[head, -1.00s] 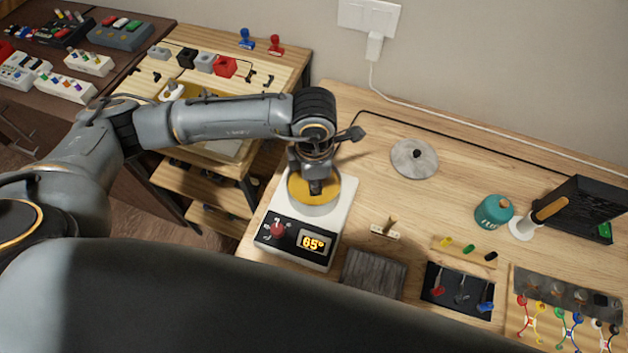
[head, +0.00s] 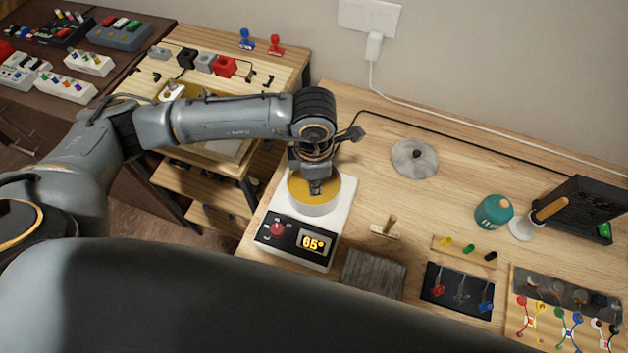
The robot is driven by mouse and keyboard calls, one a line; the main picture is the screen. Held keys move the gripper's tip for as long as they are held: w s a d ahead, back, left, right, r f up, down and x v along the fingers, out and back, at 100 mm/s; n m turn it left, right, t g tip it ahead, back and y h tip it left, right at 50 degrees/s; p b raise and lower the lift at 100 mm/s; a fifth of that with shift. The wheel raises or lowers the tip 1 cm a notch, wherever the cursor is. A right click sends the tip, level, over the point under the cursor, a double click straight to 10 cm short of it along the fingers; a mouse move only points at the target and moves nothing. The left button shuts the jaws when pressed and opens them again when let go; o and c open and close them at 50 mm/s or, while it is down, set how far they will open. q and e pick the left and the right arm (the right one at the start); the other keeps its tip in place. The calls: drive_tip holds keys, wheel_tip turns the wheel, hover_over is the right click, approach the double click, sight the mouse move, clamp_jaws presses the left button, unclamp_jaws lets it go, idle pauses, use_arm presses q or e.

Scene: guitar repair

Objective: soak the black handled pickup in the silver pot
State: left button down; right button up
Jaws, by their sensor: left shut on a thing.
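The silver pot (head: 314,209) stands on a white heater (head: 338,226) whose display reads 65°. The pot is open and holds amber liquid (head: 331,192). My left gripper (head: 316,187) points down into the pot's opening, with its tips at the liquid. It is shut on the black handled pickup, which the gripper and liquid mostly hide, so I cannot tell how deep it sits. My right gripper is not in view.
A round grey lid (head: 414,158) with a black knob lies right of the pot. A small wooden-handled piece (head: 387,229), a dark grey block (head: 373,273) and a teal bottle (head: 494,211) stand further right.

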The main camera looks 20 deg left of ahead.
use_arm(q)
drive_tip(key=shift+r, duration=0.2)
drive_tip(key=shift+r+p, duration=1.4)
drive_tip(key=shift+r, duration=1.55)
idle(0.5)
drive_tip(key=shift+r+p, duration=0.85)
drive_tip(key=shift+r, duration=1.15)
